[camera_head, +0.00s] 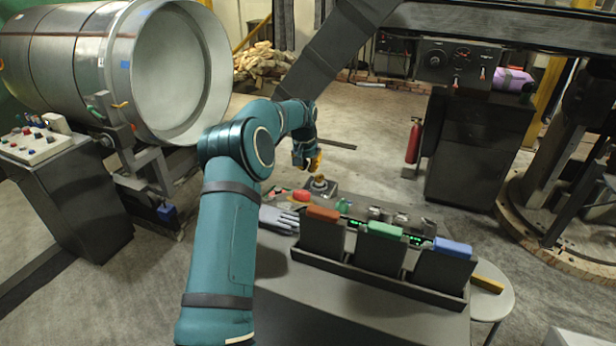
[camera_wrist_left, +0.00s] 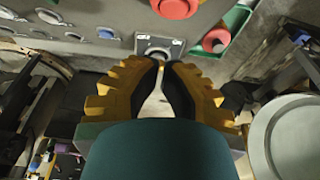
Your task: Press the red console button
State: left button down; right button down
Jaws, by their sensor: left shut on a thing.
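A round red button (camera_head: 302,195) sits on a low grey console behind the row of three bins. In the left wrist view a large red button (camera_wrist_left: 176,7) shows at the top edge, and a second red knob (camera_wrist_left: 215,40) sits beside it on a green-edged part. My left gripper (camera_head: 312,163) is above and behind the red button, apart from it. In the left wrist view its yellow fingers (camera_wrist_left: 163,66) come together at the tips in front of a square grey plate (camera_wrist_left: 157,47). What lies between them cannot be made out. My right gripper is not in view.
Three dark bins with orange (camera_head: 323,214), green (camera_head: 384,229) and blue (camera_head: 453,247) tops stand in front of the console. A grey glove (camera_head: 279,220) lies left of them. Another button panel (camera_head: 38,142) stands at far left.

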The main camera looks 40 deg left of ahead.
pick_arm(q)
jog(key=v, duration=0.6)
jog(key=shift+s+d+r, duration=0.25)
jog(key=shift+r, duration=0.15)
jog(key=shift+s, duration=0.1)
